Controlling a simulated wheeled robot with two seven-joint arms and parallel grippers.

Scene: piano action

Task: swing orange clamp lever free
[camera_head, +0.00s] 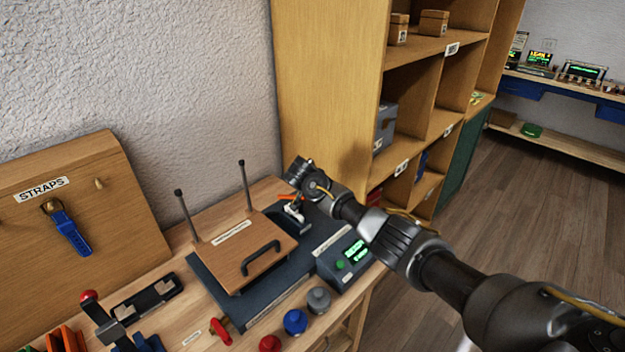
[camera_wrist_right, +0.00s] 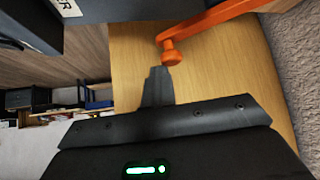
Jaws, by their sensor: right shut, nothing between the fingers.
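The orange clamp lever (camera_head: 289,198) shows as a small orange bar at the back right of the dark fixture (camera_head: 208,270), beside a white and dark clamp body (camera_head: 294,213). In the right wrist view the lever (camera_wrist_right: 215,28) runs in from the upper right and ends in a round orange knob (camera_wrist_right: 170,54). My right gripper (camera_wrist_right: 158,72) is shut and empty, its tip just below the knob in that picture. I cannot tell whether they touch. In the head view my right gripper (camera_head: 298,173) is above and behind the clamp, its fingertips unclear. My left gripper is out of view.
A wooden lid with a black handle (camera_head: 261,258) and two upright rods lies on the fixture. A control box with a green display (camera_head: 345,262) stands to its right. Round knobs (camera_head: 295,321) line the front. A tall wooden shelf (camera_head: 325,90) stands close behind my right arm.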

